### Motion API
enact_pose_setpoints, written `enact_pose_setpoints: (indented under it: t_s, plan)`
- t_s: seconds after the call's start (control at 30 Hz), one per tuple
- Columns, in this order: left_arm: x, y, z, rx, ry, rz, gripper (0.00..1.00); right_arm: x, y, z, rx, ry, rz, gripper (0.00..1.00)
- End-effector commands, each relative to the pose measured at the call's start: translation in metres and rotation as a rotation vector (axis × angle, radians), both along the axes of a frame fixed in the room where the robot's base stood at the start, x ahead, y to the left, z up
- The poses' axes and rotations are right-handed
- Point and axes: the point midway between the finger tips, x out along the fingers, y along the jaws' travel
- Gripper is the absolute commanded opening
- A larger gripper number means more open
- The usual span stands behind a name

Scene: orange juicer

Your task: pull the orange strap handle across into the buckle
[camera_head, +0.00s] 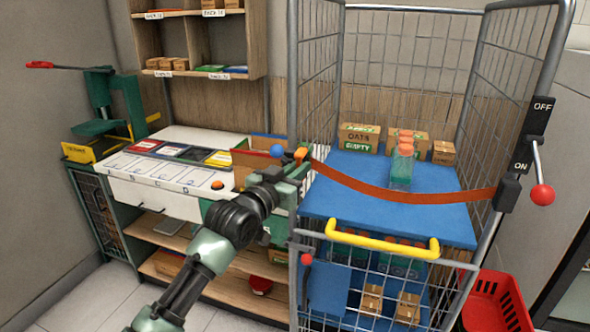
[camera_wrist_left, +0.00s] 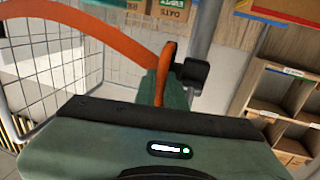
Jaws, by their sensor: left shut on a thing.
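The orange strap (camera_head: 400,190) runs in a sagging band across the front of the cage trolley, from a black block (camera_head: 508,193) on the right post to the left post. Its orange handle (camera_head: 301,154) is at the left end, in my left gripper (camera_head: 298,166). In the left wrist view, the gripper (camera_wrist_left: 165,85) is shut on the handle (camera_wrist_left: 171,62), and the strap (camera_wrist_left: 75,35) arcs away to the left. A black buckle (camera_wrist_left: 190,72) on the grey post is right beside the handle; whether they are engaged is unclear. My right gripper is out of view.
A blue shelf (camera_head: 350,205) in the cage holds bottles (camera_head: 402,165) and cartons (camera_head: 360,137). A yellow handle (camera_head: 382,241) crosses the front gate. An ON/OFF lever (camera_head: 541,175) is on the right post. A white workbench (camera_head: 170,175) stands left; a red basket (camera_head: 497,303) lies lower right.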

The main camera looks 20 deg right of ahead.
Motion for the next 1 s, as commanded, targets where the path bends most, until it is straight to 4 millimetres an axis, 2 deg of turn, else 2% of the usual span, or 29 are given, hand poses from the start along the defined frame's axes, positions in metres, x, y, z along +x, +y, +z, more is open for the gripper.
enact_pose_setpoints:
  t_s: [0.4,0.43,0.5,1.0]
  plan:
    - [0.0044,0.0056,-0.0004,0.002,0.001,0.011,0.0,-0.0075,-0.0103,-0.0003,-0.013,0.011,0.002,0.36]
    - [0.0045,0.0057,-0.0004,0.002,0.001,0.011,0.19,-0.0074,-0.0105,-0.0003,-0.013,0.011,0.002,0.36]
    - [0.0043,0.0055,-0.0003,0.001,0.0,0.011,0.33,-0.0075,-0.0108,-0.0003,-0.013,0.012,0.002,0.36]
    - [0.0025,0.004,-0.0016,0.002,0.002,0.007,0.33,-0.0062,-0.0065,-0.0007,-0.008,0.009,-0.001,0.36]
